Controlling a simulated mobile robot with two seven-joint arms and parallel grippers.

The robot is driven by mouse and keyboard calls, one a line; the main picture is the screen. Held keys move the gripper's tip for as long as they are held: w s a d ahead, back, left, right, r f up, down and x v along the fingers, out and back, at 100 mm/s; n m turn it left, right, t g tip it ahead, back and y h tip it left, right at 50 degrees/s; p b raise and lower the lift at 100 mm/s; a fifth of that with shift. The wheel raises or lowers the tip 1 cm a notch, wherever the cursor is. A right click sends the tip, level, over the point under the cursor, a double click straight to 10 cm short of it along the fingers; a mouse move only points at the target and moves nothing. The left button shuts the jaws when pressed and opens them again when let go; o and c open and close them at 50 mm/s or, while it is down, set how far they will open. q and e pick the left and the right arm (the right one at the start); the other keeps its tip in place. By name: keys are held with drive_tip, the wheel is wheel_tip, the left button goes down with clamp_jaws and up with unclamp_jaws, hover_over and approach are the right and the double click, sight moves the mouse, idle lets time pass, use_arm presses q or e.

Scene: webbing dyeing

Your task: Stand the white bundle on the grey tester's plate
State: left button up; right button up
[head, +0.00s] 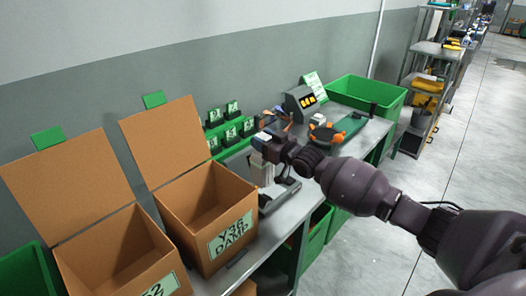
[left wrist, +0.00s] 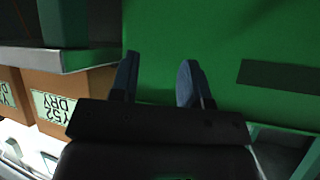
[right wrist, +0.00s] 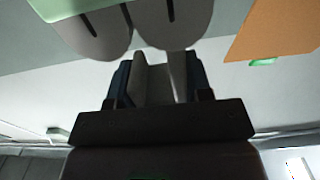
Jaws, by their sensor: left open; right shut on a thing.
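My right gripper (head: 264,146) is shut on the white bundle (head: 261,171), which hangs upright below it in the head view. A grey box with yellow-orange lights (head: 301,101) stands further back; I cannot tell which of the two is the tester. My left gripper (left wrist: 160,82) is open and empty in the left wrist view, against a green surface.
Open cardboard boxes, one marked DAMP (head: 231,238), stand on the left of the metal bench. Green labels (head: 232,130) line the wall side. An orange clawed object (head: 322,134) and a green bin (head: 365,93) are further back. Floor is clear at right.

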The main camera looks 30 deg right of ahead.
sight(263, 161)
wheel_tip(263, 161, down, 4)
drive_tip(key=shift+r+b, duration=0.1)
drive_tip(key=shift+b, duration=0.2)
use_arm(q)
drive_tip(key=shift+s+f, duration=0.25)
drive_tip(key=shift+f, duration=0.2)
drive_tip(key=shift+s, duration=0.1)
use_arm(e)
drive_tip(key=o, duration=1.3)
use_arm(q)
drive_tip(key=shift+f, duration=0.1)
